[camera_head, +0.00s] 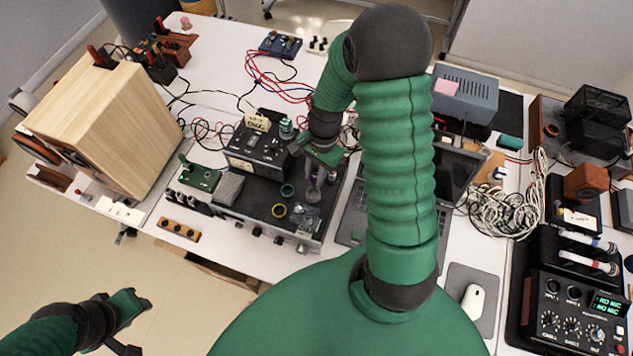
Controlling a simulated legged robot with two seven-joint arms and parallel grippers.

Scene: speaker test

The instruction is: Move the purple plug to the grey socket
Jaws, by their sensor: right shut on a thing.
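My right gripper (318,160) reaches down over the black-topped unit in the middle of the table. It is shut on what looks like the purple plug (314,192), a small dark purple piece just below the fingers. Whether the plug touches the surface under it I cannot tell. I cannot clearly pick out the grey socket; my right arm covers part of the table. My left gripper (132,325) is at the lower left, over the floor beyond the table's edge, open and empty.
A black box with knobs (258,150) stands close left of my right gripper. A wooden speaker (115,125) stands left. A laptop, a white cable coil (505,205) and a mixer (575,318) lie right.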

